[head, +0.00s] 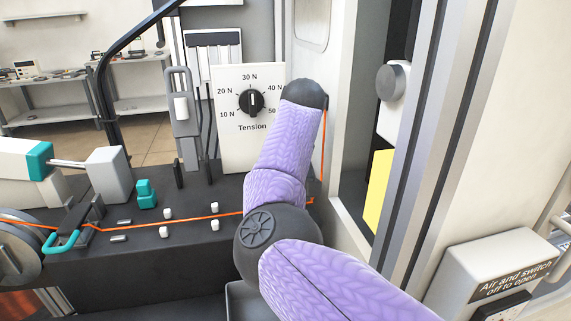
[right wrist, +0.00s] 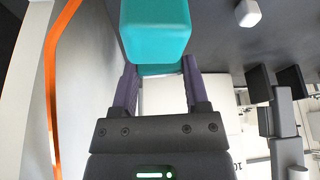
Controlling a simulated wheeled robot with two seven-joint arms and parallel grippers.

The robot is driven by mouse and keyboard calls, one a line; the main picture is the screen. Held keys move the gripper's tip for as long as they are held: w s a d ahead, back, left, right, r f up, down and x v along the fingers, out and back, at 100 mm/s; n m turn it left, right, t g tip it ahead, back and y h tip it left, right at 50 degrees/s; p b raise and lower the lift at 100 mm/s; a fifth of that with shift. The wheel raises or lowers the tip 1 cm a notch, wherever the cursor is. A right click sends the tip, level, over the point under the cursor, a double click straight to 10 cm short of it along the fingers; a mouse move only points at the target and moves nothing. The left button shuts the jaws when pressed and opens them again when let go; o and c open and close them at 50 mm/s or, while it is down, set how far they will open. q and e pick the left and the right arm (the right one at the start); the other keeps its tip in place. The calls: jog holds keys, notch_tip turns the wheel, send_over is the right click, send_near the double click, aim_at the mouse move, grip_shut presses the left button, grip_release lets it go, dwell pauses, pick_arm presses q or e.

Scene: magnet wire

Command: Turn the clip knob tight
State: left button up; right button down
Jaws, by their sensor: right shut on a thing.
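In the right wrist view my right gripper (right wrist: 158,72) is shut on a teal block-shaped piece, which I take to be the clip knob (right wrist: 156,34). One purple finger is on each side of it, and its fingertips are partly hidden behind it. In the head view my right arm covers both this gripper and the held knob. The orange wire (head: 183,216) runs across the dark bench and goes behind my arm. It also passes left of the gripper in the right wrist view (right wrist: 50,92). My left gripper is not in view.
A tension dial (head: 251,102) on a white panel stands behind the bench. A smaller teal block (head: 146,200), a teal handle (head: 61,243) and several white pegs lie along the wire. A white wall and door frame (head: 452,110) close in on the right.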

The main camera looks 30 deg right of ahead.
jog(key=n+p, duration=0.1)
jog(key=n+y+p, duration=0.1)
jog(key=shift+r+n, duration=0.25)
jog(key=shift+n, duration=0.05)
jog(key=shift+d+n+y+p, duration=0.1)
jog(key=shift+n+y+p, duration=0.4)
jog(key=shift+n, duration=0.5)
jog(key=shift+f+n+p, duration=0.15)
jog(key=shift+n+p, duration=0.35)
jog(key=shift+n, duration=0.5)
jog(key=shift+y, duration=0.3)
jog(key=shift+c, duration=0.4)
grip_release()
notch_tip(320, 180, up, 10)
jog(key=p, duration=0.1)
jog(key=shift+p, duration=0.4)
jog(key=shift+w, duration=0.1)
